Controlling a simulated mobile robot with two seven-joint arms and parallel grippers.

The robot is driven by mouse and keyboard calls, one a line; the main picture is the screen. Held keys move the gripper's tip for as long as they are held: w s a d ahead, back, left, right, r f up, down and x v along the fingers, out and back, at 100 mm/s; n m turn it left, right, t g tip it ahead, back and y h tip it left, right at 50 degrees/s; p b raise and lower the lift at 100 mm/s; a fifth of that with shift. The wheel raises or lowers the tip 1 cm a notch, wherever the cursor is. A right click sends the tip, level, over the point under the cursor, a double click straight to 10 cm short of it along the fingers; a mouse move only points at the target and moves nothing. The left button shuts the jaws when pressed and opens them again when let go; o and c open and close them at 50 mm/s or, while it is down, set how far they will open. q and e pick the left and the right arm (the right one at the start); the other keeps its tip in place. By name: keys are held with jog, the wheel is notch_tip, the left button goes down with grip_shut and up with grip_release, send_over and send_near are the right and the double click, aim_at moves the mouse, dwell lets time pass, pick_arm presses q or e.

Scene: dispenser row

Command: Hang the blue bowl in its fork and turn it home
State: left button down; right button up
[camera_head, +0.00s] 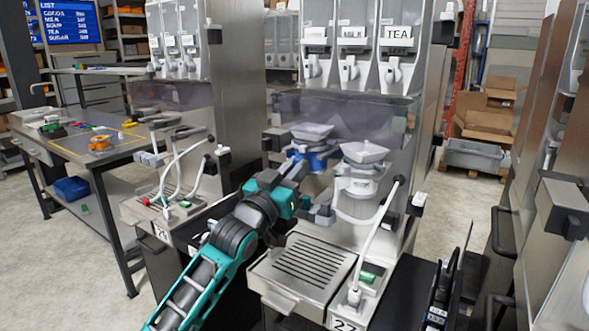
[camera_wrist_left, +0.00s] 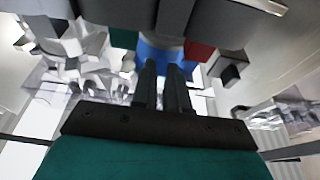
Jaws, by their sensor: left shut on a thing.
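The blue bowl (camera_head: 320,158) is in front of the middle dispenser machine, under a pale square hopper (camera_head: 311,131). My left gripper (camera_head: 297,168) reaches up to it from the lower left and is shut on it. In the left wrist view the two dark fingers (camera_wrist_left: 165,82) are close together, with the blue bowl (camera_wrist_left: 160,57) at their tips. The fork is hidden or cannot be made out, so I cannot tell whether the bowl sits in it. My right gripper is not in view.
A white bowl (camera_head: 362,188) hangs under another hopper just right of the blue one. A curved white pipe (camera_head: 374,240) rises by the slotted drip tray (camera_head: 300,262) below. Another machine (camera_head: 180,130) stands left, and a workbench (camera_head: 90,145) beyond it.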

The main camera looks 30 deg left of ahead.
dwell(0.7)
pick_arm(q)
jog(key=shift+a+m+h, duration=0.25)
jog(key=shift+m+h, duration=0.25)
jog(key=shift+h, duration=0.3)
jog(key=shift+a+m+g+h, duration=0.3)
jog(key=shift+m+h, duration=0.1)
jog(key=shift+h, duration=0.5)
jog(key=shift+w+a+f+m+g+h+b, duration=0.1)
jog(key=shift+a+m+g+h+b, duration=0.25)
jog(key=shift+h, duration=0.45)
jog(key=shift+w+a+m+g+h+b, duration=0.15)
jog(key=shift+m+h+b, duration=0.2)
jog(key=shift+m+h, duration=0.35)
jog(key=shift+h, duration=0.3)
